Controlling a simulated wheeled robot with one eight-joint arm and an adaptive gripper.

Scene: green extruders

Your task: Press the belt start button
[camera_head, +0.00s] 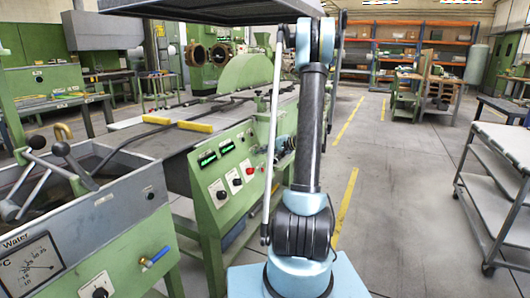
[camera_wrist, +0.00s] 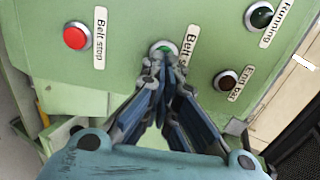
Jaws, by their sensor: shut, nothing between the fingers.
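In the wrist view, the green belt start button (camera_wrist: 163,45) sits in a pale ring on a light green panel (camera_wrist: 130,20). Its label (camera_wrist: 190,45) reads "Belt s", the rest hidden by my fingers. My gripper (camera_wrist: 160,60) is shut and empty, its tips right in front of the button and covering its lower part. I cannot tell whether the tips touch it. My gripper and this button cannot be made out in the head view.
The red belt stop button (camera_wrist: 75,38) is left of my fingertips. A dark red "End bar" button (camera_wrist: 226,83) and a dark green "Running" light (camera_wrist: 260,15) are to the right. In the head view, a grey cart (camera_head: 497,175) stands right, with open floor between.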

